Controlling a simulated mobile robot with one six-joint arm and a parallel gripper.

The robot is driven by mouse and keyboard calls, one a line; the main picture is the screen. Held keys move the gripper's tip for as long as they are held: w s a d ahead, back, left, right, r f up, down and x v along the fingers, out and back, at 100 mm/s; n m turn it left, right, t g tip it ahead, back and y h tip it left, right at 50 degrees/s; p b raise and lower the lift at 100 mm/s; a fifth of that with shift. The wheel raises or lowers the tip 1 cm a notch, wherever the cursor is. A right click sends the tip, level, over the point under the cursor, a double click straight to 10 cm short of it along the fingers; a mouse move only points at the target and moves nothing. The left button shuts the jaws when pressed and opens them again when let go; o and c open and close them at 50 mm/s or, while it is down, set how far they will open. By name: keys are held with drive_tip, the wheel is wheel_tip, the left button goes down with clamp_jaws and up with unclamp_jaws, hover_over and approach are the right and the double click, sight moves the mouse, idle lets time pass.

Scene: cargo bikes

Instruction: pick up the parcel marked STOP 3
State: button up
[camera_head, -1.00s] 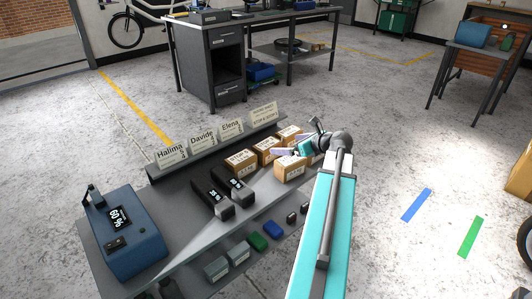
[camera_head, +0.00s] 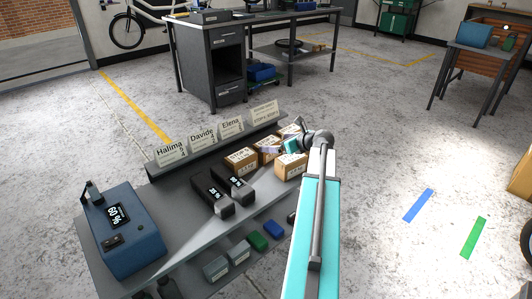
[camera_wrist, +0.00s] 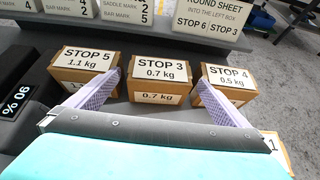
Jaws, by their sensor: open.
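The parcel marked STOP 3 (camera_wrist: 160,78) is a brown box with white labels reading STOP 3 and 0.7 kg, central in the wrist view. It stands between the STOP 5 parcel (camera_wrist: 84,65) and the STOP 4 parcel (camera_wrist: 230,78). In the head view the STOP 3 parcel (camera_head: 264,158) is partly covered by my gripper. My gripper (camera_wrist: 158,77) is open and empty, its two pale purple fingers pointing at the parcel. The left fingertip shows by the gap beside STOP 5, the right one by the gap beside STOP 4. I cannot tell whether they touch anything.
Another parcel (camera_head: 290,168) stands in front, close under my arm. Two dark battery-like blocks (camera_head: 212,195) lie left of the parcels. A blue device (camera_head: 128,235) reads 60 %. Name cards (camera_head: 201,133) and a round-sheet sign (camera_head: 264,113) line the back edge.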

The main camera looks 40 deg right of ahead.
sight(269, 143)
drive_tip(key=shift+b+x, duration=1)
drive_tip(key=shift+x, duration=1.6)
drive_tip(key=shift+c, duration=0.3)
drive_tip(key=shift+r, duration=0.15)
drive_tip(key=c, duration=1.2)
drive_tip(key=shift+c, duration=0.2)
wheel_tip(269, 143, up, 10)
drive_tip(key=p, duration=0.3)
drive_tip(key=shift+w+d, duration=0.1)
